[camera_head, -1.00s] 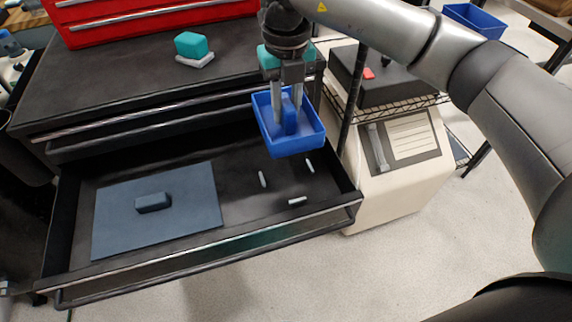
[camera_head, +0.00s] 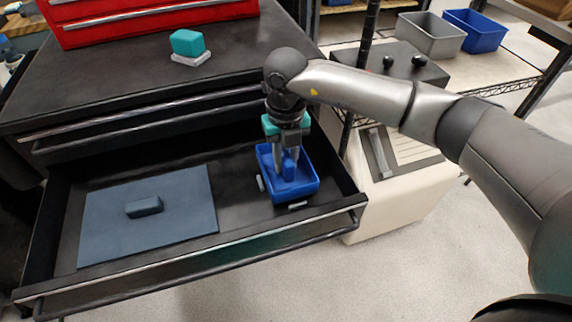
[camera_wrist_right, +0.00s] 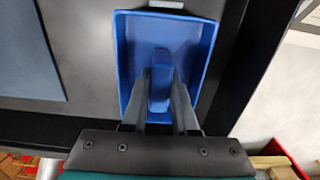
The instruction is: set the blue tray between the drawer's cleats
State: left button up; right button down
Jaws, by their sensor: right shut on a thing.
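The blue tray (camera_head: 296,192) is over the right part of the open drawer (camera_head: 110,180), low and roughly level. I cannot tell whether it touches the drawer floor. My right gripper (camera_head: 289,168) points down into the tray and is shut on its upright middle grip, which also shows in the right wrist view (camera_wrist_right: 161,82). A pale cleat (camera_head: 260,184) shows just left of the tray and another (camera_head: 298,206) just in front of it. A cleat (camera_wrist_right: 166,4) shows past the tray's far end in the right wrist view. The right-hand cleat is hidden. My left gripper is not in view.
A blue-grey mat (camera_head: 100,217) with a dark blue block (camera_head: 144,207) lies in the drawer's left part. The drawer's right wall is close to the tray. A teal block (camera_head: 187,42) on a pale base sits on the cabinet top.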

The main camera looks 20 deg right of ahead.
aim_at(286, 155)
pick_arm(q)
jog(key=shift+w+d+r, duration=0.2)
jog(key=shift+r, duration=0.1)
pick_arm(e)
jog(key=shift+f, duration=0.65)
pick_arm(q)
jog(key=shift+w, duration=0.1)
pick_arm(e)
jog(key=shift+f, duration=0.1)
jog(key=c, duration=0.7)
grip_release()
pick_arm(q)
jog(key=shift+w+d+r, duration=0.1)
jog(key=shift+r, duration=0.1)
pick_arm(e)
notch_tip(286, 155, up, 11)
jog(key=p, duration=0.3)
jog(key=shift+f, duration=0.2)
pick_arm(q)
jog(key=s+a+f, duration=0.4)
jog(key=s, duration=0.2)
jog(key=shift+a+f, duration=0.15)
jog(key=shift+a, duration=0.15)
pick_arm(e)
jog(key=shift+r, duration=0.85)
